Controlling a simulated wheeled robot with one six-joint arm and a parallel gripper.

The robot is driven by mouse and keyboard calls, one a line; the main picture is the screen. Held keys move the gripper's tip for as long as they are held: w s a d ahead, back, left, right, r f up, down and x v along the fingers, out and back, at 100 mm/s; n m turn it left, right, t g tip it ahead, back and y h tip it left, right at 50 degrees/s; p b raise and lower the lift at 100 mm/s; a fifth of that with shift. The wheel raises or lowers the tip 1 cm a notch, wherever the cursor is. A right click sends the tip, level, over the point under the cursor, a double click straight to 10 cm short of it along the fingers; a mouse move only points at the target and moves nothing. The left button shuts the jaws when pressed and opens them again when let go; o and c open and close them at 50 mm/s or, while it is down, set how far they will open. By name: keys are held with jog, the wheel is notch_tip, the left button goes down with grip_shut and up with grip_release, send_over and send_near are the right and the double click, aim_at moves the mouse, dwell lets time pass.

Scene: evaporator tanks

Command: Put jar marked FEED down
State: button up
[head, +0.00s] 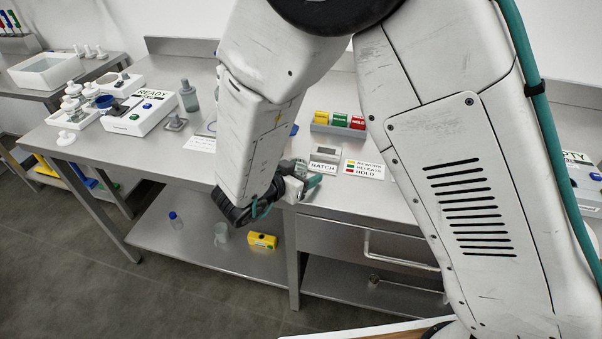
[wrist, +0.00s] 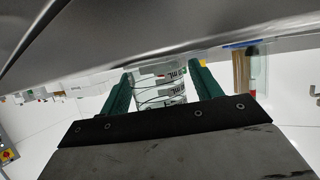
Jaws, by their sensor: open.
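My gripper (wrist: 165,90) has green fingers, which stand open on either side of a clear jar (wrist: 160,85) with printed volume marks. The jar lies between the fingers in the wrist view; no FEED marking is readable on it. In the head view my gripper (head: 300,186) is at the front edge of the steel bench (head: 345,205). A clear jar-like shape (head: 300,167) shows just behind it, partly hidden by the gripper and arm. I cannot tell whether it touches the bench top.
A BATCH label (head: 323,168) with a small grey device and a colour-key card (head: 363,169) lie right of my gripper. A grey bin (head: 338,127) holds coloured blocks behind. The READY station (head: 142,112) stands left. A yellow box (head: 262,241) sits on the lower shelf.

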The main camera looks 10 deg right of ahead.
jog(key=v, duration=1.2)
jog(key=w+r+y, duration=0.1)
jog(key=w+y, duration=0.1)
jog(key=w, duration=0.1)
jog(key=w+r+y, duration=0.1)
jog(key=w, duration=0.1)
jog(key=shift+r+t, duration=0.3)
jog(key=shift+r, duration=0.1)
jog(key=w+r+n+y, duration=0.2)
jog(key=w+r+y, duration=0.3)
jog(key=r, duration=0.1)
jog(key=s+d+r+n+y, duration=0.35)
jog(key=d+r+y, duration=0.2)
jog(key=r, duration=0.35)
jog(key=s+d+f+n+g+h, duration=0.1)
jog(key=s+d+n+g+h, duration=0.2)
jog(key=s+d+g, duration=0.6)
jog(key=s+d+h, duration=0.1)
jog(key=s+d, duration=1.3)
jog(key=s, duration=0.2)
jog(key=shift+d, duration=0.25)
